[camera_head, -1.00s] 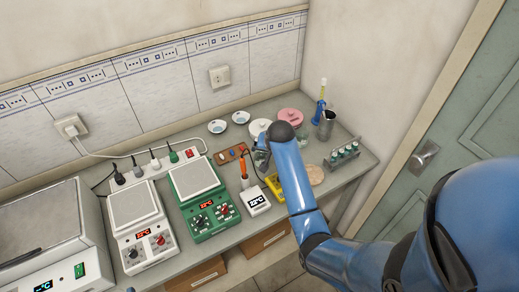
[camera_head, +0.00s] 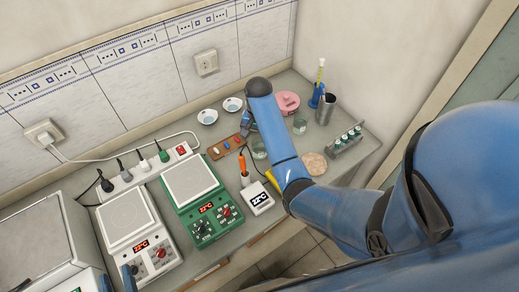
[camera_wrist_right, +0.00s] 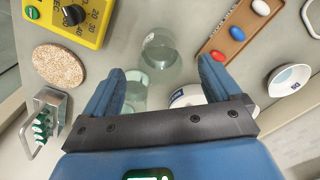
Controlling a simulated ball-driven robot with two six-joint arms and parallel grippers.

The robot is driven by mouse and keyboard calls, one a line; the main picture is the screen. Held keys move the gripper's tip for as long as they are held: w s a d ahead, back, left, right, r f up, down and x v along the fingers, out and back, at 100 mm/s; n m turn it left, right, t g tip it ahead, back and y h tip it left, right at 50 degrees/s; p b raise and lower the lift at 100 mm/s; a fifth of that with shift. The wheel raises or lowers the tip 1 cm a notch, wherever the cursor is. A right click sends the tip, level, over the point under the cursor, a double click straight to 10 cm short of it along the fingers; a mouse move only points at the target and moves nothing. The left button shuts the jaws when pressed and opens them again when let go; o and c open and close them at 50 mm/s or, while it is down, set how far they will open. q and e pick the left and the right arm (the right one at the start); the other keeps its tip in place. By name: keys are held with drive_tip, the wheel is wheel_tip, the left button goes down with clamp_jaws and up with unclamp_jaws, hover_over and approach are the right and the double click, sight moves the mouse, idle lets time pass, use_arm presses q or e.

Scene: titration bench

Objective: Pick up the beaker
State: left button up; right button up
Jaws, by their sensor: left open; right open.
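Two clear glass vessels stand on the bench, and I cannot tell for sure which is the beaker. One (camera_head: 259,149) is just left of my right forearm; the other (camera_head: 299,127) is to the arm's right. In the right wrist view, the first vessel (camera_wrist_right: 160,46) lies ahead, between and beyond my open fingertips, apart from them. The second vessel (camera_wrist_right: 137,88) shows between the fingers, close to the left one. My right gripper (camera_wrist_right: 161,70) is open and empty. My left gripper (camera_head: 117,281) is at the bottom left edge, mostly cut off.
A yellow timer (camera_wrist_right: 72,18) and the green hotplate (camera_head: 189,180) are nearby.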

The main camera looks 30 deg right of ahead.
sight(259, 144)
drive_tip(key=shift+w+d+f, duration=0.1)
drive_tip(key=shift+w+f, duration=0.3)
drive_tip(key=shift+f, duration=0.45)
drive_tip(key=shift+s+f+p, duration=0.1)
drive_tip(key=shift+f+p, duration=0.25)
drive_tip(key=shift+p, duration=0.05)
drive_tip(key=f, duration=0.2)
drive_tip(key=f+p, duration=0.1)
drive_tip(key=shift+s+d, duration=0.2)
drive_tip(key=shift+s, duration=0.05)
drive_tip(key=shift+w+f, duration=0.1)
drive_tip(key=shift+f, duration=0.3)
use_arm(q)
drive_tip(key=shift+w+r, duration=0.35)
drive_tip(key=shift+r, duration=0.5)
use_arm(e)
drive_tip(key=shift+w, duration=0.1)
drive_tip(key=c, duration=1.2)
use_arm(q)
drive_tip(key=shift+r, duration=0.25)
use_arm(e)
drive_tip(key=shift+r, duration=0.25)
